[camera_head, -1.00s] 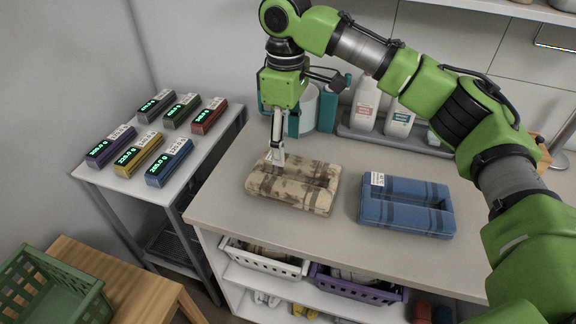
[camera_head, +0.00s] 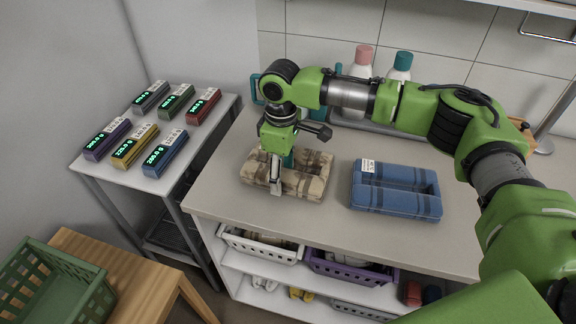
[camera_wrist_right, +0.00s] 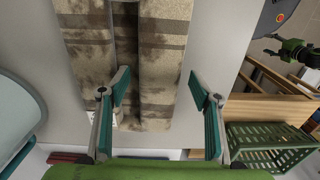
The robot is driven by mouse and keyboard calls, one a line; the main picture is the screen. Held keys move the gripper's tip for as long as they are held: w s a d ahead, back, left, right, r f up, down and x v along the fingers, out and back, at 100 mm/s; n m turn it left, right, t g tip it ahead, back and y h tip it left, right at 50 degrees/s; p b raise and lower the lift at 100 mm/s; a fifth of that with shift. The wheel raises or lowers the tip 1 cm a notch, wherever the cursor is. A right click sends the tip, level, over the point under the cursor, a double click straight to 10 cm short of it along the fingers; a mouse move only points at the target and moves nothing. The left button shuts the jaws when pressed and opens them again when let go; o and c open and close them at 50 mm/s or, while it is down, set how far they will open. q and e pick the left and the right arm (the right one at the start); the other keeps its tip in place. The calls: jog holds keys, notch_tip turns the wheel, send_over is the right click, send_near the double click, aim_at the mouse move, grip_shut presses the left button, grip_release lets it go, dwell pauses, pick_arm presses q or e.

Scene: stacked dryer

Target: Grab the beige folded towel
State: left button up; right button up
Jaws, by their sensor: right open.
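The beige folded towel (camera_head: 313,176), mottled with brown bands, lies flat on the worktop. It forms two long rolls with a groove between them. My right gripper (camera_head: 276,182) is open, pointing down over the towel's front left part. In the right wrist view the towel (camera_wrist_right: 162,62) lies beyond the open fingers (camera_wrist_right: 158,92). The left finger lines up with the groove and the right finger with the outer side of one roll. I cannot tell whether they touch it. A small green and dark part of my left arm shows at that view's right edge; its jaws are unclear.
A blue folded towel (camera_head: 395,203) lies to the right on the worktop (camera_head: 300,218). Bottles (camera_head: 398,68) stand behind my right arm. Several boxes with lit displays sit on the side table (camera_head: 190,147). A green basket (camera_head: 70,285) is at lower left. Baskets fill the shelf below.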

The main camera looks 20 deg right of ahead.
jog(key=shift+w+f, duration=0.1)
jog(key=shift+f, duration=0.1)
jog(key=c, duration=1.4)
jog(key=shift+r, duration=0.2)
